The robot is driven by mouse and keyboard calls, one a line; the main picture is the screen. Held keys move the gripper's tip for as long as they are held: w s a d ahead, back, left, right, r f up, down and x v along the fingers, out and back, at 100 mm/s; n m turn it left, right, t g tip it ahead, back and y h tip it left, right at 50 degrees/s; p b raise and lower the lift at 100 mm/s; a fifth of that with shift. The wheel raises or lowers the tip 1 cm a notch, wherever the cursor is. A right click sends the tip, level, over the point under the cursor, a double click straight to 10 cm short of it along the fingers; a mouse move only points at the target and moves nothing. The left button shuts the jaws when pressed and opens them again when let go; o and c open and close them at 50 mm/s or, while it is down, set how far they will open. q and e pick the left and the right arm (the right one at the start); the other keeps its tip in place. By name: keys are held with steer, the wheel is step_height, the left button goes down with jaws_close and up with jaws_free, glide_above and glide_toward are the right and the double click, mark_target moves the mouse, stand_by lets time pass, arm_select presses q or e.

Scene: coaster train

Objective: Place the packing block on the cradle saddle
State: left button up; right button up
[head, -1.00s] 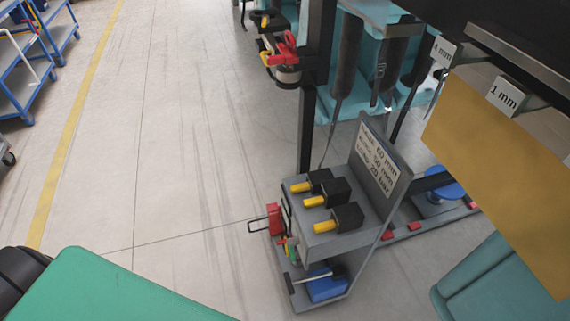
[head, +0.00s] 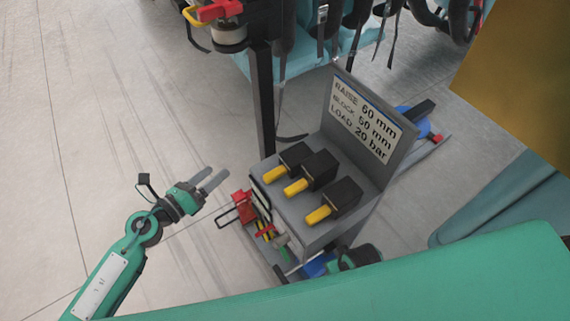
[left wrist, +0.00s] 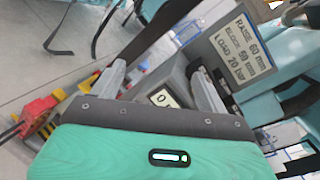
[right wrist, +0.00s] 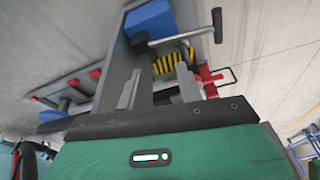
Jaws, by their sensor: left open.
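Three black packing blocks with yellow handles lie in a row on the grey cart's top: a far one (head: 295,156), a middle one (head: 319,168) and a near one (head: 342,194). A sign (head: 368,118) behind them reads raise 60 mm, block 50 mm, load 20 bar. My left gripper (head: 208,180) is open and empty, left of the cart and apart from the blocks. My right gripper (head: 356,258) is partly hidden low by the cart's near side; its fingers stand apart in the right wrist view (right wrist: 158,92). I cannot make out the cradle saddle.
A dark post (head: 262,110) rises behind the cart, with a red-handled item (head: 220,12) on it. A red tool (head: 243,206) hangs on the cart's left side. A blue box (right wrist: 148,20) sits low on the cart. The floor at left is clear.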

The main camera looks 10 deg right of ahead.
arm_select(q)
steer(key=s+d+r+m+g+h+b, duration=0.15)
steer(key=s+d+r+m+g, duration=0.25)
steer(key=s+m, duration=0.45)
steer(key=m, duration=0.2)
glide_toward(284, 163)
steer(key=x, duration=0.2)
steer(key=shift+p+x, duration=0.55)
steer(key=shift+x, duration=2.7)
steer(key=shift+s+r, duration=0.1)
arm_select(e)
steer(key=v, duration=0.4)
steer(key=shift+w+a+r, duration=0.1)
steer(key=shift+w+r, duration=0.15)
steer(key=shift+r, duration=0.1)
arm_select(q)
steer(key=shift+c, duration=0.3)
steer(key=c, duration=1.4)
steer(key=shift+r, duration=0.1)
jaws_close()
